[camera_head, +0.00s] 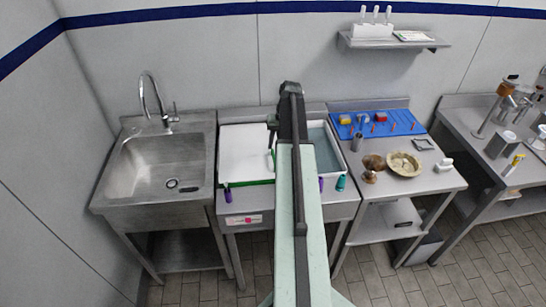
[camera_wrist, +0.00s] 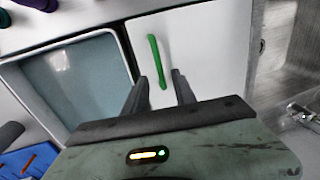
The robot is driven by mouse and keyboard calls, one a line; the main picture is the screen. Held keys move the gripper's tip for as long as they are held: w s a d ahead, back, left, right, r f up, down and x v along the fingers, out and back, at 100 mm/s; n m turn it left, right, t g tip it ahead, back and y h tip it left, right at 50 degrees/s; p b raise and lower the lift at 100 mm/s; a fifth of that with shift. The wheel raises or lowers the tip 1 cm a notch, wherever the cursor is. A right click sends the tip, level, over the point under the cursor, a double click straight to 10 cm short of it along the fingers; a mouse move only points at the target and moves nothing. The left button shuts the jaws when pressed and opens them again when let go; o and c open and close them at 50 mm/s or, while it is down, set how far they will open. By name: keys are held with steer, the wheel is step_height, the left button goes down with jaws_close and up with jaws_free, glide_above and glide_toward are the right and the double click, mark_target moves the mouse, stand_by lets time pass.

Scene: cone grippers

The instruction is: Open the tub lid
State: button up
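The white tub lid (camera_head: 243,150) lies flat at the left of the open tub (camera_head: 325,150), and it fills the middle of the wrist view (camera_wrist: 205,50). A green bar handle (camera_wrist: 154,55) is on the lid. My gripper (camera_wrist: 160,75) is open and empty, with its two dark fingers on either side of the handle's lower end in the picture. I cannot tell how high the fingertips are above the lid. In the head view my arm hides part of the tub and most of the gripper.
A steel sink (camera_head: 165,165) with a tall tap (camera_head: 155,100) stands left of the lid. Right of the tub, a table holds a blue mat (camera_head: 400,128), a bowl (camera_head: 404,164) and a brown round object (camera_head: 372,163). Purple and teal items line the tub's front edge. A shelf (camera_head: 395,42) hangs above.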

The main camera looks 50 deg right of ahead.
steer(key=f+b, duration=0.1)
steer(key=f, duration=0.1)
steer(key=f+b, duration=0.1)
steer(key=f, duration=0.1)
steer(key=shift+w+a+b, duration=0.25)
steer(key=shift+a+b, duration=0.05)
steer(key=shift+r, duration=0.1)
jaws_close()
stand_by(0.9)
